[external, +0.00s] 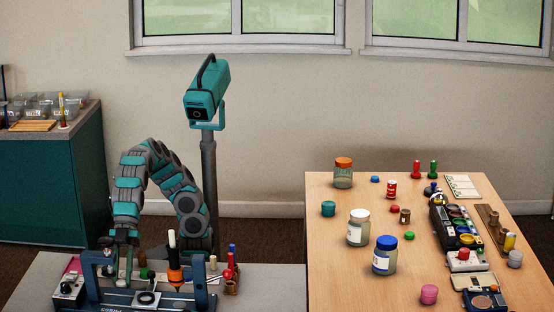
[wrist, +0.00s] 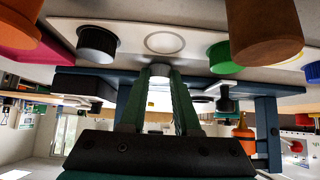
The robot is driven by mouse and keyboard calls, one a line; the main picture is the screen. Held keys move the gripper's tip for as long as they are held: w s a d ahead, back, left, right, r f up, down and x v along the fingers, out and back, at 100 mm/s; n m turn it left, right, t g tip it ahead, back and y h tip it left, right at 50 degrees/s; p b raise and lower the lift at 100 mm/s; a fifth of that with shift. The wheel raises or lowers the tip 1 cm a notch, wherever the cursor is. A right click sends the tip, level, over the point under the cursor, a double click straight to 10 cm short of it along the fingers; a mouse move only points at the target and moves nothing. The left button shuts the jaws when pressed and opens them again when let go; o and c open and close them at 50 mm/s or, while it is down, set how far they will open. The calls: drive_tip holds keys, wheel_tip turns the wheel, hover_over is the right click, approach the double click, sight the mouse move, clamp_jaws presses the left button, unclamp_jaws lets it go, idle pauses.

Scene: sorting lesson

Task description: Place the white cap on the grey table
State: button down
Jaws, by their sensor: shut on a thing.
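My gripper (wrist: 159,88) is shut on the white cap (wrist: 159,70), which shows between the green fingertips in the wrist view. A white plate (wrist: 127,37) with a pale round spot is close beyond the cap; I cannot tell whether they touch. In the external view my gripper (external: 129,262) is low over the grey table (external: 262,285), behind a dark blue frame. The cap cannot be made out there.
The blue press frame (external: 200,290) stands close in front of my gripper. A black knob-like cap (wrist: 97,43), a green one (wrist: 222,58) and a brown cylinder (wrist: 262,30) are near it. The wooden table (external: 330,270) holds jars.

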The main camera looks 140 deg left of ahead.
drive_tip(key=c, duration=0.6)
unclamp_jaws()
drive_tip(key=shift+c, duration=0.2)
drive_tip(key=shift+r+p, duration=0.2)
drive_tip(key=shift+p, duration=0.15)
drive_tip(key=v, duration=1.2)
